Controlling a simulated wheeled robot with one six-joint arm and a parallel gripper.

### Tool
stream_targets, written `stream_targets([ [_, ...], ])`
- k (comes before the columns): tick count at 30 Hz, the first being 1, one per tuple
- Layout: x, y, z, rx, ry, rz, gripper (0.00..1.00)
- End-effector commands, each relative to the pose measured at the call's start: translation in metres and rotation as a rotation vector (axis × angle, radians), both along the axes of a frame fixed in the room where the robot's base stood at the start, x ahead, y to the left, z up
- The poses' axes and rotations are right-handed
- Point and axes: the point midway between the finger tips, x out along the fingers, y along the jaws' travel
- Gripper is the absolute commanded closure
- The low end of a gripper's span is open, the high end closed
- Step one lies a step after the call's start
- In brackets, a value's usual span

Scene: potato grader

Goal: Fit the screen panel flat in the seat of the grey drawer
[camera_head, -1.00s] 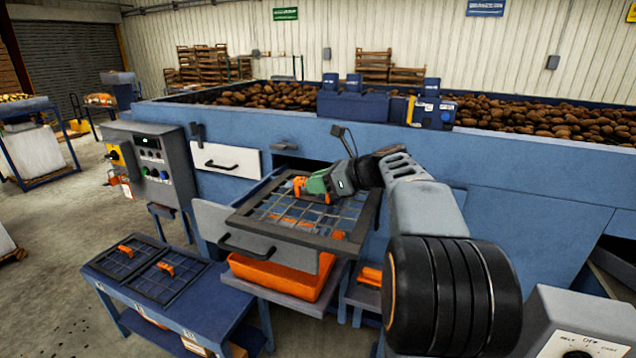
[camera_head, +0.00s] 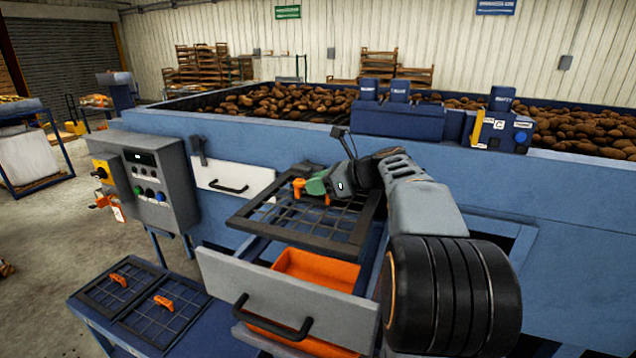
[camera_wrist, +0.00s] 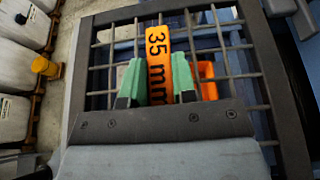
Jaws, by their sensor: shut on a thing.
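The screen panel (camera_head: 342,229) is a dark square frame with a wire grid and an orange handle (camera_wrist: 157,65) marked "35 mm". My gripper (camera_head: 316,188) has green fingers on both sides of that handle and is shut on it; the fingers also show in the wrist view (camera_wrist: 157,84). The panel is held roughly level over the back part of the open grey drawer (camera_head: 290,297), apart from its front panel. An orange bin (camera_head: 318,268) shows inside or below the drawer opening. The panel hides most of the drawer's seat.
Two similar screens with orange handles, one left (camera_head: 119,283) and one right (camera_head: 172,308), lie on a blue bench (camera_head: 88,313) at lower left. A white closed drawer (camera_head: 232,183) and a grey control box (camera_head: 150,180) are on the blue grader wall behind.

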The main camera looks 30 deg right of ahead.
Motion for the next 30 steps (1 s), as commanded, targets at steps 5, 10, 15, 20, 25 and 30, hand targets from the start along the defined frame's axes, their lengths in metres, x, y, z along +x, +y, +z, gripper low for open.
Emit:
stream_targets([
  [5, 0.0, 0.001, -0.011, 0.001, -0.004, 0.001, 1.0],
  [10, 0.0, 0.001, -0.031, 0.0, -0.005, -0.001, 1.0],
  [15, 0.0, 0.0, -0.049, 0.001, -0.005, -0.001, 1.0],
  [20, 0.0, 0.0, -0.069, 0.0, -0.005, -0.001, 1.0],
  [25, 0.0, 0.0, -0.083, 0.0, -0.005, -0.001, 1.0],
  [30, 0.0, 0.0, -0.098, 0.0, -0.005, -0.001, 1.0],
])
